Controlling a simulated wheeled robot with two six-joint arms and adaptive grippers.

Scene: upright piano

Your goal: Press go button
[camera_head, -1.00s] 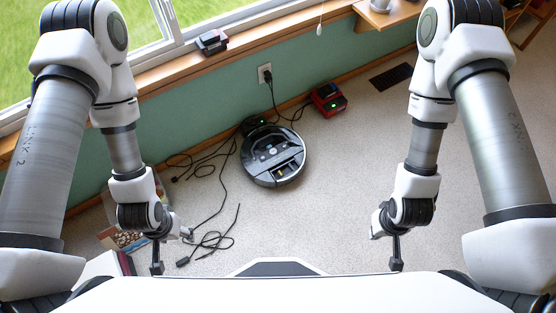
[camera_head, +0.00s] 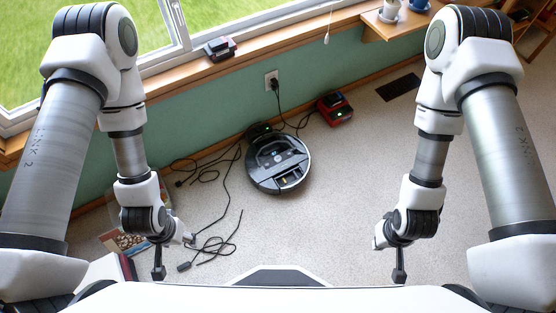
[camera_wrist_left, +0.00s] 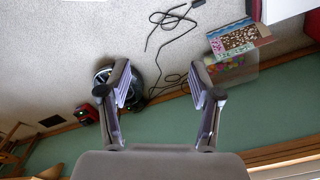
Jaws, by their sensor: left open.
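A round black and grey robot vacuum (camera_head: 278,165) sits on the carpet near the wall, with its top panel facing up. My left gripper (camera_head: 158,271) hangs at the lower left, well apart from the vacuum. In the left wrist view its two fingers (camera_wrist_left: 160,80) are spread with nothing between them, and the vacuum (camera_wrist_left: 103,76) is partly hidden behind one finger. My right gripper (camera_head: 399,272) hangs at the lower right, too small and edge-on to judge.
Black cables (camera_head: 212,245) lie loose on the carpet left of the vacuum. A floor vent (camera_head: 399,88) is further right. A colourful box (camera_head: 124,240) lies at the lower left. Carpet right of the vacuum is clear.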

